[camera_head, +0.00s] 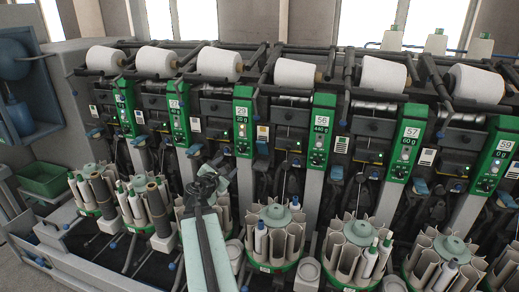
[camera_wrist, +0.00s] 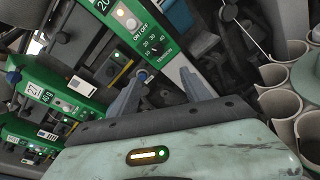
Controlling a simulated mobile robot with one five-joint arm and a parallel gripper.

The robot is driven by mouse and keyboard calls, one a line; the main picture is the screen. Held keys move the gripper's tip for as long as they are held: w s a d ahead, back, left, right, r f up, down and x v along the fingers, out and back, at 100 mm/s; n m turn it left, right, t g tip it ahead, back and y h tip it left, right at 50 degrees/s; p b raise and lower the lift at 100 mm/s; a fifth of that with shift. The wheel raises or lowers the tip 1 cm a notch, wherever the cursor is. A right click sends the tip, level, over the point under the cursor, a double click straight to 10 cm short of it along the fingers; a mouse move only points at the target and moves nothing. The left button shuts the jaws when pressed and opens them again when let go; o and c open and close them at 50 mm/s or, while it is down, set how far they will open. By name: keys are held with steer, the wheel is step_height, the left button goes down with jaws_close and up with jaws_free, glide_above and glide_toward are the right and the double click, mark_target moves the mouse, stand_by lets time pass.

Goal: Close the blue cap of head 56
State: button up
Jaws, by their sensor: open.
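The panel marked 56 (camera_head: 321,125) is green and stands right of centre in the head view. The blue cap (camera_head: 262,147) between panels 28 and 56 appears to belong to head 56. It sits higher than the line of the other blue caps and looks raised. In the wrist view a blue part (camera_wrist: 178,16) at the top edge, right of the 20 g panel, looks like this cap, partly cut off. My gripper (camera_head: 206,180) is to the left of and below the cap. In the wrist view its fingers (camera_wrist: 162,76) are apart and empty, in front of the lower panel end.
The 28 panel (camera_head: 242,120) is close by my gripper. Bobbin magazines with paper tubes (camera_head: 273,240) line the front below, and also stand at right in the wrist view (camera_wrist: 278,103). White yarn packages (camera_head: 295,73) and dark arms run along the top.

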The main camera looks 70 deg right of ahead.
mark_target(261, 144)
steer(key=s+d+r+n+h, duration=0.2)
steer(key=s+d+r+n, duration=0.3)
steer(key=s, duration=0.4)
steer(key=shift+n, duration=0.6)
steer(key=d, duration=0.3)
steer(key=d+f, duration=0.1)
steer(key=d, duration=0.5)
steer(key=shift+w+d+f, duration=0.1)
steer(key=shift+w+f, duration=0.05)
jaws_close()
